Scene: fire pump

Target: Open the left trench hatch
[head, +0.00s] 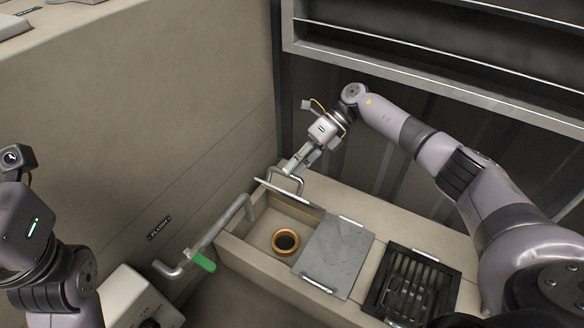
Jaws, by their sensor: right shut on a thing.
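The left trench hatch (291,198) stands raised, nearly on edge, at the back of its opening, so I see it as a thin plate. The open compartment (262,221) below it shows a brass ring (286,242) around a dark hole. My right gripper (291,168) is shut on the hatch's bar handle (298,184), at the hatch's far side. My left gripper (27,222) is at the left edge, far from the trench, and its fingertips do not show.
A closed grey hatch (335,257) with a handle lies beside the opening, then a black grating (411,285).

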